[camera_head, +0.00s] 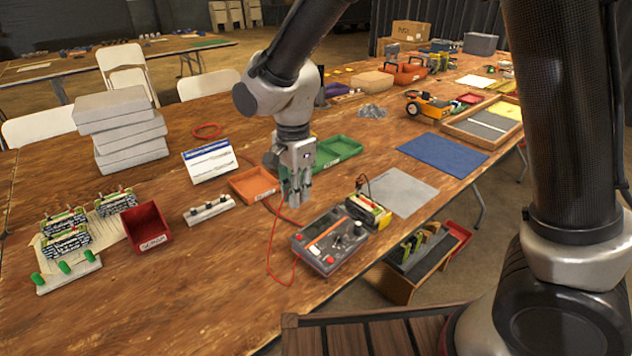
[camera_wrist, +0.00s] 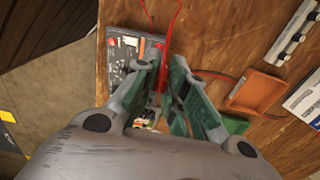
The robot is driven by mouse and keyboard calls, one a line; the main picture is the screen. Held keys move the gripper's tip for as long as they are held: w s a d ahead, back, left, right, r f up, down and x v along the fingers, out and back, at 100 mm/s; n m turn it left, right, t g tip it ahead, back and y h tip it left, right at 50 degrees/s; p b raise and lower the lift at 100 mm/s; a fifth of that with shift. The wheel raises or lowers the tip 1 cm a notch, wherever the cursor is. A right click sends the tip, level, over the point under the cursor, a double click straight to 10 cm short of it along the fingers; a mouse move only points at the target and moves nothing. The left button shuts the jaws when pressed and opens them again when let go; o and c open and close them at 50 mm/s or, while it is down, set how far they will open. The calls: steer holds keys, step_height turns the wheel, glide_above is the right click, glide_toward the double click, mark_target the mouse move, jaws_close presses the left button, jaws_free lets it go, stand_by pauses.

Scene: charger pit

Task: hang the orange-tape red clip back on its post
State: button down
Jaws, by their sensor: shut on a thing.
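My gripper (camera_head: 297,198) is above the wooden table, just behind the grey charger box, with its fingers pointing down. In the wrist view my gripper (camera_wrist: 166,72) is shut on a small red clip (camera_wrist: 160,46), with a red lead running up from it. Orange tape on the clip cannot be made out; the fingers cover most of it. The grey charger (camera_head: 330,241) has knobs and an orange strip on its face; it also shows in the wrist view (camera_wrist: 122,55). A white strip with dark posts (camera_head: 209,212) lies left of my gripper.
A yellow-and-black battery pack (camera_head: 369,211) with a black lead stands beside the charger. A red bin (camera_head: 147,228) stands at left. Red leads lie loose around the charger. Bare tabletop lies at front left.

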steer(key=shift+d+f, duration=0.1)
steer(key=shift+f, duration=0.6)
steer(key=shift+f, duration=0.1)
steer(key=shift+w+f, duration=0.1)
steer(key=shift+f, duration=3.35)
steer(key=shift+f, duration=0.2)
steer(key=c, duration=1.4)
jaws_free()
steer(key=shift+o, duration=0.2)
steer(key=shift+o, duration=1)
